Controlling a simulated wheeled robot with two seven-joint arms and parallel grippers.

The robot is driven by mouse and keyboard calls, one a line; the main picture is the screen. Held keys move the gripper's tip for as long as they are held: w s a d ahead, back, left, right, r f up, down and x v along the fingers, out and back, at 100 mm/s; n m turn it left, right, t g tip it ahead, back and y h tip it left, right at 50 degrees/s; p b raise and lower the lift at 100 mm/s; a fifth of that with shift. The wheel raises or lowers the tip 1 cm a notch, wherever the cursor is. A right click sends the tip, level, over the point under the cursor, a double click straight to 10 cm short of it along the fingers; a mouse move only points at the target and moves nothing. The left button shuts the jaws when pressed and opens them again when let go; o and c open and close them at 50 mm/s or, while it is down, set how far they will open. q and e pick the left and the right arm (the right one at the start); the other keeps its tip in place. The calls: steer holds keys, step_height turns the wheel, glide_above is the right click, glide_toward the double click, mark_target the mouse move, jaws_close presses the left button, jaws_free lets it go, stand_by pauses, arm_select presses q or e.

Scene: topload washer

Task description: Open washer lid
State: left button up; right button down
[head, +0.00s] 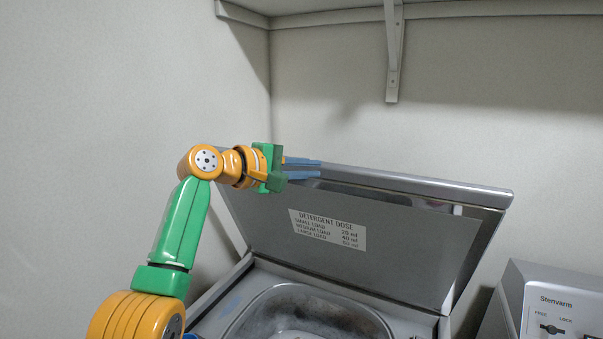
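The washer lid (400,245) stands raised and tilted up at the back of the washer (415,318). Its grey inner face carries a white detergent dose label. The tub opening (300,305) shows below it. My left gripper (320,167) is at the upper left edge of the lid, its two blue fingers pointing right. A small gap shows between the fingers, and nothing is seen held in it. Whether the fingers touch the lid I cannot tell. My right gripper is not in this view.
A control box (555,300) with a dial marked FREE and LOCK is at the lower right. A shelf (450,10) with a bracket (393,55) is on the back wall above the lid. Walls close in at the left and back.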

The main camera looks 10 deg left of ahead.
arm_select(q)
steer(key=o, duration=0.7)
steer(key=shift+w+d+f, duration=0.1)
steer(key=shift+w+f, duration=0.25)
steer(key=shift+w, duration=0.1)
steer(key=shift+c, duration=0.2)
steer(key=b+v, duration=0.5)
steer(key=v, duration=0.2)
